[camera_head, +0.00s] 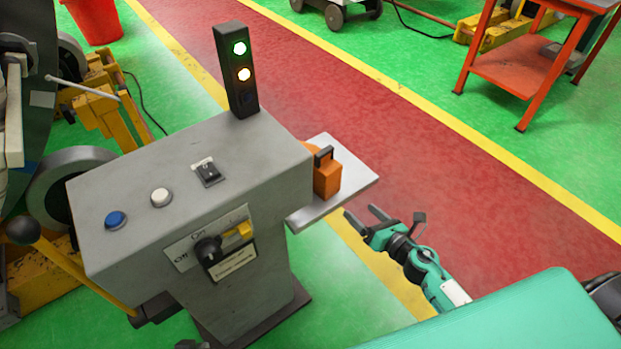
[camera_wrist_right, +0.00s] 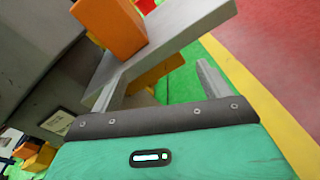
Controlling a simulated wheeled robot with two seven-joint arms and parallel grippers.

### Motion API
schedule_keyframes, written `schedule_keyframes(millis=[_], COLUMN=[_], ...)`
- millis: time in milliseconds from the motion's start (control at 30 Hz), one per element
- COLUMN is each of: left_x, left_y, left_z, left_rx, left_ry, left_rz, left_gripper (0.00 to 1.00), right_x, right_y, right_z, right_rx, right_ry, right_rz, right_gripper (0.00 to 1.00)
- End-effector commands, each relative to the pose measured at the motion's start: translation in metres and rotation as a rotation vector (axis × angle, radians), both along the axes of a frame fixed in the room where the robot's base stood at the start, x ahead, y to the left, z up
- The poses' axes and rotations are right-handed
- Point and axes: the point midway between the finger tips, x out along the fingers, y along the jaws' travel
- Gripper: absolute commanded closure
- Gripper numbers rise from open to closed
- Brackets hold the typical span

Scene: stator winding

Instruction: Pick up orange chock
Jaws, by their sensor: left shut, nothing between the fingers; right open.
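The orange chock (camera_head: 326,178) stands on a small grey shelf (camera_head: 355,180) at the right side of the grey control console. It has a dark handle on top. In the right wrist view the chock (camera_wrist_right: 108,25) is at the upper left, on the shelf (camera_wrist_right: 185,30), beyond the fingertips. My right gripper (camera_head: 364,213) is open and empty, just off the shelf's front right edge, apart from the chock. Its two fingers also show in the right wrist view (camera_wrist_right: 160,80). My left gripper is not in view.
The grey console (camera_head: 130,190) carries buttons, a switch, a knob and a signal light (camera_head: 237,75). A yellow lever (camera_head: 80,265) sticks out at its left. An orange-red cart (camera_head: 520,65) stands far right. The red walkway (camera_head: 400,130) right of the shelf is clear.

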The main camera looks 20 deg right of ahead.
Motion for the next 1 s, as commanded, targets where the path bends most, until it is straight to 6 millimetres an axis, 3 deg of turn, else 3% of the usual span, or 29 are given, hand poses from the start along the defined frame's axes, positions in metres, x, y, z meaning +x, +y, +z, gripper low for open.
schedule_keyframes(millis=[133, 300, 467, 800, 1000], left_x=[-0.005, -0.009, -0.015, -0.036, -0.04], left_y=[0.0, 0.001, 0.009, 0.033, 0.037], left_z=[0.033, 0.056, 0.065, 0.073, 0.073], left_rx=[-0.017, -0.024, -0.003, 0.064, 0.076], left_ry=[-0.044, -0.06, -0.018, 0.135, 0.167], left_rz=[-0.002, -0.002, 0.009, 0.046, 0.052], left_gripper=[1.0, 1.0, 1.0, 1.0, 1.0], right_x=[-0.001, -0.002, 0.011, 0.061, 0.074], right_y=[0.016, 0.025, 0.031, 0.054, 0.061], right_z=[0.033, 0.055, 0.061, 0.061, 0.059], right_rx=[-0.221, -0.341, -0.358, -0.354, -0.355], right_ry=[-0.165, -0.252, -0.265, -0.263, -0.261], right_rz=[0.091, 0.131, 0.136, 0.133, 0.134], right_gripper=[0.2, 0.2, 0.2, 0.2, 0.2])
